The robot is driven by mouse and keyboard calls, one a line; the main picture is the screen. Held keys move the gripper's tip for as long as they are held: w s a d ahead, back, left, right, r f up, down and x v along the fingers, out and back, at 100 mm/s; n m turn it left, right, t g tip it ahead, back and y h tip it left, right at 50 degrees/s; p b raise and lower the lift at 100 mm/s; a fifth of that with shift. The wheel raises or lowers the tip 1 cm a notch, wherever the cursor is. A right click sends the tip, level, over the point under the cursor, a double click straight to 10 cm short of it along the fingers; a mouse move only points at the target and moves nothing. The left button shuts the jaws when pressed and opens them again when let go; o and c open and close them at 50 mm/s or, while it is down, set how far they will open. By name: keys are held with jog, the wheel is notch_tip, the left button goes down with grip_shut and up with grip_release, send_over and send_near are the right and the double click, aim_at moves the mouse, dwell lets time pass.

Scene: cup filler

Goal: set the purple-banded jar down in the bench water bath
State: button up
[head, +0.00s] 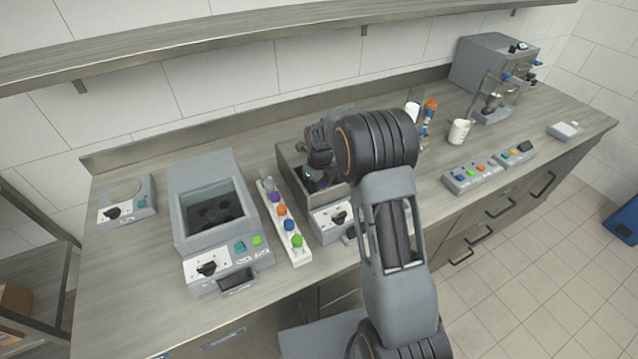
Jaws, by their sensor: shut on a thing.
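My gripper (315,174) points down over an open-topped, metal-walled basin (288,172), which looks like the bench water bath. Its control panel (330,219) with a black knob faces the front. My gripper is shut on the purple-banded jar (322,184), of which only a small purple patch shows at the basin's opening. My wrist and arm hide the rest of the jar and the basin's right side. I cannot tell whether the jar touches the basin floor.
Left of the basin stands a white strip (293,255) with several coloured round tops. A white beaker (459,132) and button boxes (472,177) stand right. A shelf (230,38) runs above.

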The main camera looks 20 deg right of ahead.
jog(key=shift+f, duration=0.1)
jog(key=o, duration=1.4)
jog(key=shift+c, duration=0.2)
notch_tip(320, 180, up, 12)
jog(key=shift+f+b, duration=0.1)
jog(key=shift+b, duration=0.45)
jog(key=s+r+n+t, duration=0.2)
jog(key=s+r+n, duration=0.5)
jog(key=s+n, duration=0.65)
jog(key=s+f+n+t, duration=0.1)
jog(key=s+n+t, duration=0.1)
jog(key=s+n, duration=0.9)
jog(key=shift+f+n, duration=0.35)
jog(key=shift+n, duration=2)
